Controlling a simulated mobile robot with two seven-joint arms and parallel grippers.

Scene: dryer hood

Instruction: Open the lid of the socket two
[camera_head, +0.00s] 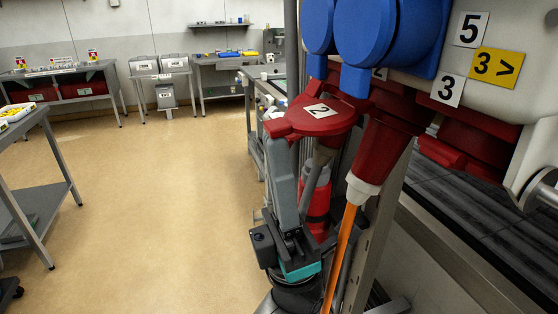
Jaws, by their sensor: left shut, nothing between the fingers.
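The red lid of socket two (300,122), marked with a white "2" label, juts out to the left of the socket panel. Its labelled face points upward toward me; how far it stands from the socket's mouth is hard to tell. My left gripper (284,150) comes up from below with its fingers shut and empty. Its fingertips are right under the lid's left part and seem to touch it or nearly so; the lid partly hides them. My right gripper is not in view.
Right of the lid, a red plug (385,150) with an orange cable (341,255) hangs down. Blue socket covers (378,45) sit above. A red cylinder (316,200) stands behind my left gripper. The floor (165,210) to the left is clear, with tables farther off.

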